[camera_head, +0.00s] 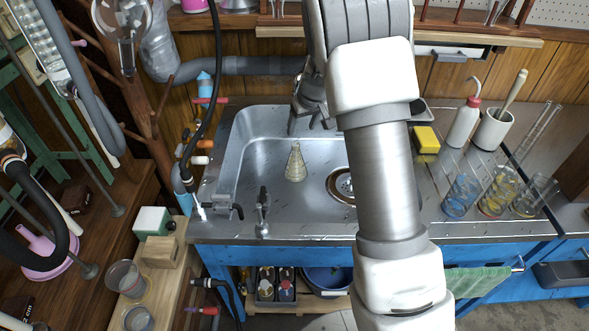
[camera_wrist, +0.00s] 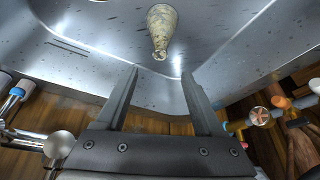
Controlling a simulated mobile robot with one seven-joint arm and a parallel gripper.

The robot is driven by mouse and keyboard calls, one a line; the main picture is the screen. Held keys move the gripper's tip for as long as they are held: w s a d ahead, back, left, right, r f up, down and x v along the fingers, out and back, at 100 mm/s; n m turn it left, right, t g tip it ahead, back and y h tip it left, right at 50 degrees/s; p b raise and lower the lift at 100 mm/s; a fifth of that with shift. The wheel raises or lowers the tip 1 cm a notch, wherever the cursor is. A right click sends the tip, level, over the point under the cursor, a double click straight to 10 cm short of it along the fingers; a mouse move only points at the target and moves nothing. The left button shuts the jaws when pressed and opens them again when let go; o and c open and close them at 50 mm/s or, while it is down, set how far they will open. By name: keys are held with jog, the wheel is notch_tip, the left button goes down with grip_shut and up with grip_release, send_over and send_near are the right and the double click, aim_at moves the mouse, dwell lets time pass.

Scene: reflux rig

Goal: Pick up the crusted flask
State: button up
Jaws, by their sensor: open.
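The crusted flask (camera_head: 295,163) is a small conical glass flask with a yellowish, stained surface. It stands in the metal sink (camera_head: 262,135), left of the drain. In the wrist view the flask (camera_wrist: 161,30) shows near the top, its neck pointing toward my gripper. My gripper (camera_wrist: 158,78) is open, with both fingers apart and nothing between them. The flask is beyond the fingertips, not touching them. In the head view my gripper (camera_head: 312,122) is over the back of the sink, partly hidden by my arm, above and behind the flask.
Taps (camera_head: 262,212) stand at the sink's front edge. The drain (camera_head: 342,185) is partly hidden by my arm. A yellow sponge (camera_head: 426,140), a wash bottle (camera_head: 463,124) and several glass beakers (camera_head: 460,196) stand on the right counter. Wooden wall panels rise behind the sink.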

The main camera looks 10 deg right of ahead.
aim_at(295, 144)
jog(key=b+x, duration=0.2)
jog(key=x, duration=0.9)
grip_shut()
dwell(1.2)
